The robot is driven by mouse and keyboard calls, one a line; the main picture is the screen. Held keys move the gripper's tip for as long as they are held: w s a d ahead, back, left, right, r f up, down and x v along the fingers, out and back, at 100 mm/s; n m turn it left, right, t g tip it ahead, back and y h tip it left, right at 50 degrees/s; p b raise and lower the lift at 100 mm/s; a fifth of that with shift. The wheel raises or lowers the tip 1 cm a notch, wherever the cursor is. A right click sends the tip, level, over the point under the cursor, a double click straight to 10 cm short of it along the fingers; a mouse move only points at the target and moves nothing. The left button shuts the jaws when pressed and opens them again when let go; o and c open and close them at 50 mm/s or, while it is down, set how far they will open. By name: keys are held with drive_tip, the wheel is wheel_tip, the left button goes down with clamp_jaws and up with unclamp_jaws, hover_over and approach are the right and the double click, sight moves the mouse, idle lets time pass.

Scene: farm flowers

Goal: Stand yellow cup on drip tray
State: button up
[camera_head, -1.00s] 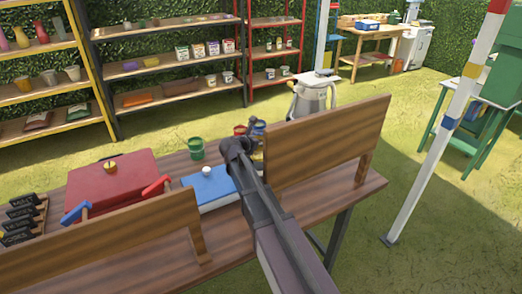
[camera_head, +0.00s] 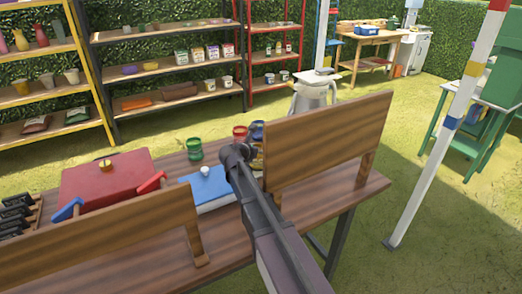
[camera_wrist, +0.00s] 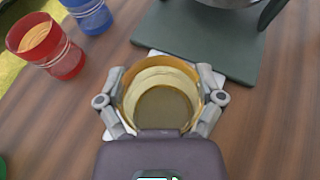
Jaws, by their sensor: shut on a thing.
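The yellow cup (camera_wrist: 163,108) is between the fingers of my gripper (camera_wrist: 162,82) in the wrist view, seen from above with its mouth facing up. My gripper is shut on it. A pale flat plate (camera_wrist: 122,131), which looks like the drip tray, shows at its edges beneath the cup and is mostly hidden by it. I cannot tell whether the cup touches the plate. In the head view my arm covers most of the cup (camera_head: 259,162) and the tray is hidden.
Beside the cup, a dark green slab (camera_wrist: 190,42) bears a metal urn (camera_head: 314,93). A red cup (camera_wrist: 47,46) and a blue cup (camera_wrist: 90,14) stand at upper left. A green cup (camera_head: 195,149) stands farther left. A wooden panel (camera_head: 330,140) rises right of my arm.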

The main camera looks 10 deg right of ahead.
drive_tip(key=shift+f, duration=0.15)
drive_tip(key=o, duration=0.9)
drive_tip(key=shift+c, duration=0.2)
drive_tip(key=shift+s+a+r, duration=0.1)
drive_tip(key=shift+s+r, duration=0.05)
drive_tip(key=shift+r, duration=0.15)
drive_tip(key=p+v, duration=0.4)
drive_tip(key=v, duration=0.7)
drive_tip(key=shift+s+a+p, duration=0.2)
drive_tip(key=shift+p, duration=0.1)
drive_tip(key=shift+r, duration=0.1)
